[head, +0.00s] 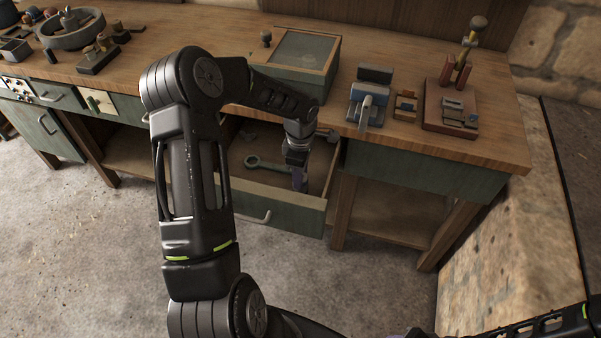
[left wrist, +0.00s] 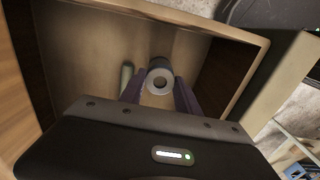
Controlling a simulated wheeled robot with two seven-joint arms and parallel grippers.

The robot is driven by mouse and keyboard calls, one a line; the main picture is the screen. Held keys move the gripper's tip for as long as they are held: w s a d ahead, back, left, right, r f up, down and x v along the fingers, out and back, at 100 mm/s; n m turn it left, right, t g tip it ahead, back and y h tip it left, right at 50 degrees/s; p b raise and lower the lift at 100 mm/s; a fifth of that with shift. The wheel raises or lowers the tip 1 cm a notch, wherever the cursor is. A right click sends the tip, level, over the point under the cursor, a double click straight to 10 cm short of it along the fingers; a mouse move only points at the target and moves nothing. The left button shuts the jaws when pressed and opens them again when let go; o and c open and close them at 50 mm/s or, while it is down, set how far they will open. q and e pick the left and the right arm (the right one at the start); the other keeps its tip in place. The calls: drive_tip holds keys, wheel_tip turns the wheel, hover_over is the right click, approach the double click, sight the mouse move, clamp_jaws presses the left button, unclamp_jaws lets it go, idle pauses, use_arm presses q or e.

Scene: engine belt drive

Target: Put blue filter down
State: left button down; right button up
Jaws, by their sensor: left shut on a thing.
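My left gripper (head: 299,180) reaches down into the open drawer (head: 265,213) near its right end. In the left wrist view its two purple fingers (left wrist: 158,95) are shut on a round filter (left wrist: 160,65). The filter's end shows a pale ring around a dark hole; its colour looks grey-white here, not clearly blue. In the head view the filter is hidden by the gripper. Whether it touches the drawer floor I cannot tell. A purple-grey tip, seemingly my right gripper (head: 415,334), just shows at the bottom edge; its jaws are cut off.
A green wrench (head: 267,163) lies in the drawer, left of my left gripper. Above, the bench top holds a lidded box (head: 303,55), a blue-grey fixture (head: 370,98) and a red-brown base with posts (head: 450,108). Drawer walls stand close around the gripper.

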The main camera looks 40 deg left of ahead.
use_arm(q)
drive_tip(key=shift+f, duration=0.15)
drive_tip(key=c, duration=0.9)
unclamp_jaws()
wheel_tip(320, 180, up, 12)
drive_tip(key=shift+r+b, duration=0.15)
drive_tip(key=shift+b, duration=0.4)
